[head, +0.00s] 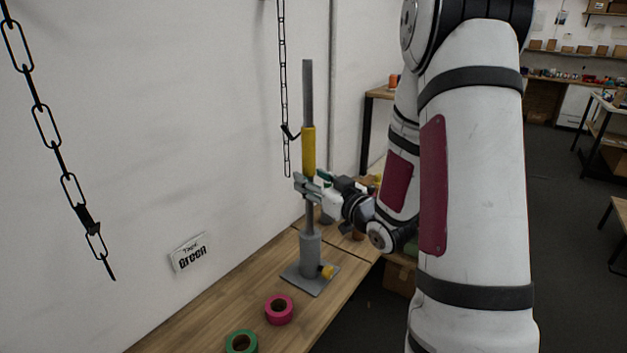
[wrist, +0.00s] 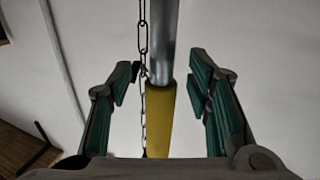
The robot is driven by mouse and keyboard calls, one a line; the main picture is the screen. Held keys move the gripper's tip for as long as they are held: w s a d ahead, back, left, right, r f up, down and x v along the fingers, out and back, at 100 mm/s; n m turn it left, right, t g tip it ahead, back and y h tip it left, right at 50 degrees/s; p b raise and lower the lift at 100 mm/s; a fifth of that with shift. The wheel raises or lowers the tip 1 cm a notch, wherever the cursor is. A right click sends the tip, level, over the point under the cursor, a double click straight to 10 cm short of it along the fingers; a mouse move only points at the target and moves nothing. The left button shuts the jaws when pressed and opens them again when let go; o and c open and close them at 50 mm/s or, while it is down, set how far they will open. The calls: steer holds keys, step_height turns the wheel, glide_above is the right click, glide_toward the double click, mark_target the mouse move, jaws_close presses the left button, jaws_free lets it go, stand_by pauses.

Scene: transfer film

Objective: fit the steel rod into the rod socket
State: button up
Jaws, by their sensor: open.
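The steel rod (head: 308,88) stands upright, grey with a yellow sleeve (head: 308,150) around its middle. Its lower end goes down into the rod socket (head: 311,257), a grey cylinder on a flat base plate with a yellow knob at its side. How deep the rod sits is hidden inside. My gripper (head: 310,184) is at the rod just below the yellow sleeve. In the wrist view the green-padded fingers of my gripper (wrist: 165,80) are spread wide, with the rod (wrist: 163,45) and yellow sleeve (wrist: 159,120) between them and clear gaps on both sides.
A pink tape roll (head: 279,310) and a green tape roll (head: 241,342) lie on the wooden bench (head: 200,329) in front of the socket. A card (head: 189,253) reading "Tape Green" is against the white wall. Black chains (head: 46,128) hang along the wall, one (head: 283,80) close behind the rod.

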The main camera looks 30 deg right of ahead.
mark_target(313, 139)
step_height(313, 139, up, 10)
steer(key=shift+r, duration=0.1)
stand_by(0.4)
stand_by(0.6)
